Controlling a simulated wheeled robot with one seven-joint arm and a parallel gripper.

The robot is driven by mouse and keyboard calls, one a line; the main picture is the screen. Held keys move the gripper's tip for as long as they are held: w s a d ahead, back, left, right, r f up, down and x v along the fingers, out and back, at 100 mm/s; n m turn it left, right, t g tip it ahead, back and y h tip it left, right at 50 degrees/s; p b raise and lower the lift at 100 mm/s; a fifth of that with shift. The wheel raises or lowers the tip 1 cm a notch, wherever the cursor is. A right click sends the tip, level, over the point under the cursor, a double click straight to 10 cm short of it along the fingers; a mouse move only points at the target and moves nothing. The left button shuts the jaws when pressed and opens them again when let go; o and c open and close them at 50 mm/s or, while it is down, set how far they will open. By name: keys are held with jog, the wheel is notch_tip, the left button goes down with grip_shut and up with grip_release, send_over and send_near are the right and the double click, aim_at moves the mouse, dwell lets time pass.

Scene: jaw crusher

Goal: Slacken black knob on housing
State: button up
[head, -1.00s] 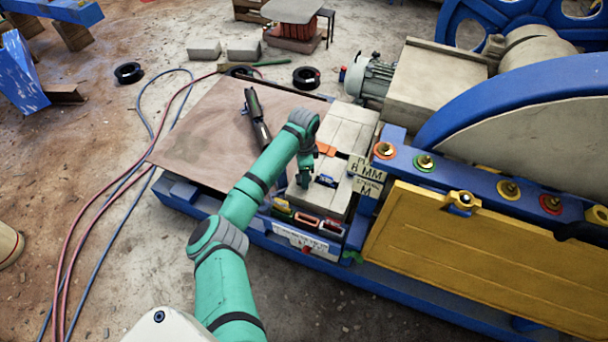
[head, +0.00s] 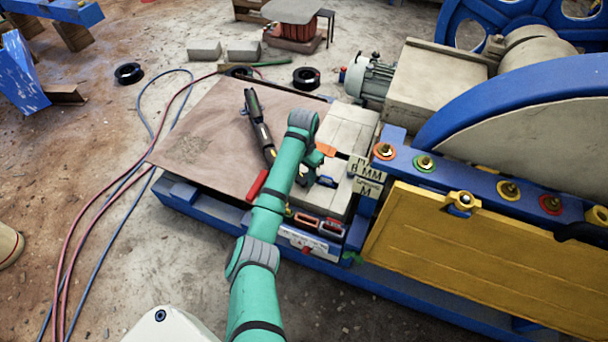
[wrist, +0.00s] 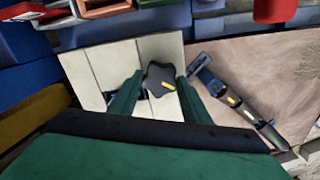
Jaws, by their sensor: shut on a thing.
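The black knob (wrist: 160,79) is a dark, lobed star grip with a yellow mark, over the pale planked top of the housing (wrist: 92,78) in the wrist view. My gripper (wrist: 157,92) has one green finger on each side of it and is shut on it. In the head view my gripper (head: 314,162) is at the pale housing (head: 346,128), beside an orange piece. My own arm hides the knob there.
A black tool with yellow marks (head: 261,126) lies on the brown sheet (head: 205,120) left of my arm. A red-handled item (head: 257,184) lies near the sheet's front edge. Colored holders (head: 318,222) line the housing's front. A yellow guard (head: 470,260) stands at right.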

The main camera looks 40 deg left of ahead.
aim_at(303, 177)
dwell(0.4)
jog(key=o, duration=1)
jog(key=shift+o, duration=0.2)
jog(key=shift+r, duration=0.1)
notch_tip(303, 177, up, 11)
jog(key=shift+f, duration=0.2)
